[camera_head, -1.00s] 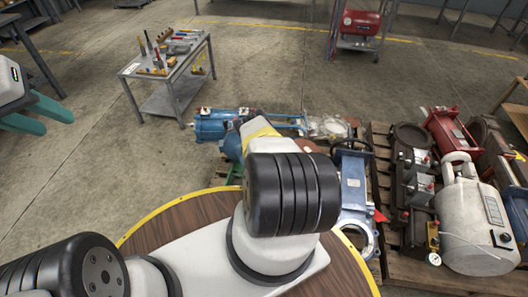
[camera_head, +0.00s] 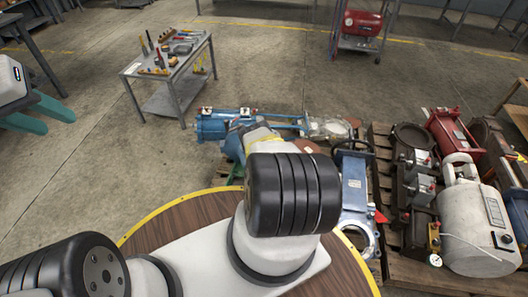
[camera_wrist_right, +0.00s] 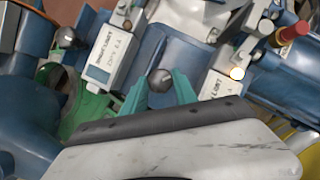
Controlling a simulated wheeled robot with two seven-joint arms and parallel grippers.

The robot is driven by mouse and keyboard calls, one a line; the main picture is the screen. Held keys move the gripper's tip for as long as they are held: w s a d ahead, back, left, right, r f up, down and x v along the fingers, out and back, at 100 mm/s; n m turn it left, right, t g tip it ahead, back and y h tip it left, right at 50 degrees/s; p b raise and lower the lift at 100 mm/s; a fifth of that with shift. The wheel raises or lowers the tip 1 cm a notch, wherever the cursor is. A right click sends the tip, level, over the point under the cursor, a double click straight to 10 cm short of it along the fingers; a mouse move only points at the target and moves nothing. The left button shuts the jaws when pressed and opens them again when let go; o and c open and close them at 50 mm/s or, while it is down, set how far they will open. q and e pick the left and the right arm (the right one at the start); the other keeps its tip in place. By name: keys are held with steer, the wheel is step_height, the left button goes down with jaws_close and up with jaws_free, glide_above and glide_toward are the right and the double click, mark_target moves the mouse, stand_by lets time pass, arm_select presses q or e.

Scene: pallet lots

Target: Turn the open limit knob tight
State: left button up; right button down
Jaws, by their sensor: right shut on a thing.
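In the right wrist view my right gripper (camera_wrist_right: 160,92) has its two teal fingers on either side of a dark round knob (camera_wrist_right: 160,78), shut on it. A grey-white switch box (camera_wrist_right: 107,58) with printed lettering is to the left, with another dark round knob (camera_wrist_right: 67,38) beside it. A second labelled box (camera_wrist_right: 218,86) is to the right of the gripped knob. The small lettering is too blurred to tell which is the open limit. In the head view my right arm hides its gripper. My left gripper (camera_head: 38,112) is at the left edge, empty, teal fingers apart.
The blue actuator (camera_head: 222,122) lies beyond my right arm. A pallet (camera_head: 398,268) with valves and a grey tank (camera_head: 470,225) is at the right. A tool cart (camera_head: 168,62) stands at the back left. The floor between is clear.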

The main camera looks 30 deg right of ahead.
stand_by(0.5)
steer(key=c, duration=1)
jaws_free()
steer(key=shift+v, duration=3.9)
